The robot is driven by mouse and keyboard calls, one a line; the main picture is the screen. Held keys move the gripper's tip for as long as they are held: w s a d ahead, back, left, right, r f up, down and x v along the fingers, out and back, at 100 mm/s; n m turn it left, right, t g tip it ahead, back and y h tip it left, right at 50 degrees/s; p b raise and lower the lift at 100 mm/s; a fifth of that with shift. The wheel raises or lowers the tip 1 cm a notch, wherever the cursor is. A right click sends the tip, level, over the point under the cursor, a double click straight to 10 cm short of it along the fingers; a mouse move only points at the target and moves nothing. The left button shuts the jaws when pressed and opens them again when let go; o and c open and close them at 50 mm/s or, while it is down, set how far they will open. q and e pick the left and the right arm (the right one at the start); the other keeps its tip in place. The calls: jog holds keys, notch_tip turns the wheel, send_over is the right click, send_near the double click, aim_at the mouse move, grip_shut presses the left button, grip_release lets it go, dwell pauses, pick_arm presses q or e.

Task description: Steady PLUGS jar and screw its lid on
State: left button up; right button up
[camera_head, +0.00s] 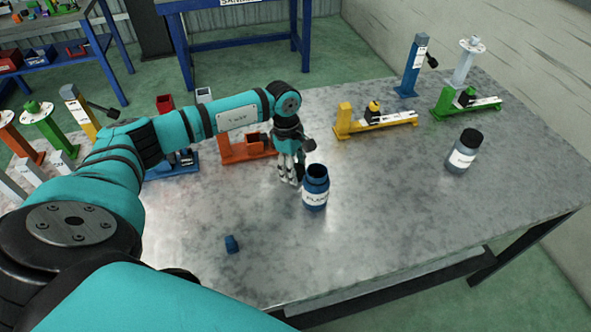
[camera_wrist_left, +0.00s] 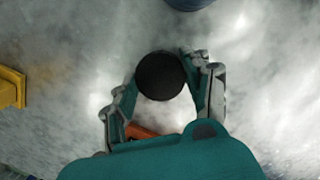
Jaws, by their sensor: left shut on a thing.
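The open blue jar (camera_head: 315,172) stands upright on the metal table without a lid. Its white label begins with "PL", the rest is hard to read. Its edge shows at the top of the left wrist view (camera_wrist_left: 188,3). My left gripper (camera_head: 291,172) points down just left of the jar and appears apart from it. In the left wrist view a round black lid (camera_wrist_left: 160,76) sits between the fingers of my left gripper, which is shut on it. In the head view the lid is hard to make out. My right gripper is not in view.
A second jar (camera_head: 462,152) with a black lid stands at the right. A small blue part (camera_head: 232,244) lies near the front. Yellow (camera_head: 375,122), green (camera_head: 466,104) and orange (camera_head: 246,148) fixtures line the back. The right front of the table is clear.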

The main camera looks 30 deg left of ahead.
pick_arm(q)
jog(key=shift+r, duration=0.15)
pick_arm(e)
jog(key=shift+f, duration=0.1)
pick_arm(q)
jog(key=shift+r+b, duration=0.45)
jog(key=shift+r, duration=0.2)
jog(key=shift+s+r+b, duration=0.35)
jog(key=shift+r+b, duration=0.15)
jog(key=shift+r, duration=0.35)
jog(key=s+d+b, duration=0.1)
jog(key=s, duration=0.4)
jog(key=s+d+r+b, duration=0.1)
jog(key=s+d, duration=0.1)
jog(key=s, duration=0.2)
jog(key=s+d+b, duration=0.2)
jog(key=s, duration=0.3)
jog(key=shift+s+r, duration=0.3)
jog(key=shift+r, duration=0.05)
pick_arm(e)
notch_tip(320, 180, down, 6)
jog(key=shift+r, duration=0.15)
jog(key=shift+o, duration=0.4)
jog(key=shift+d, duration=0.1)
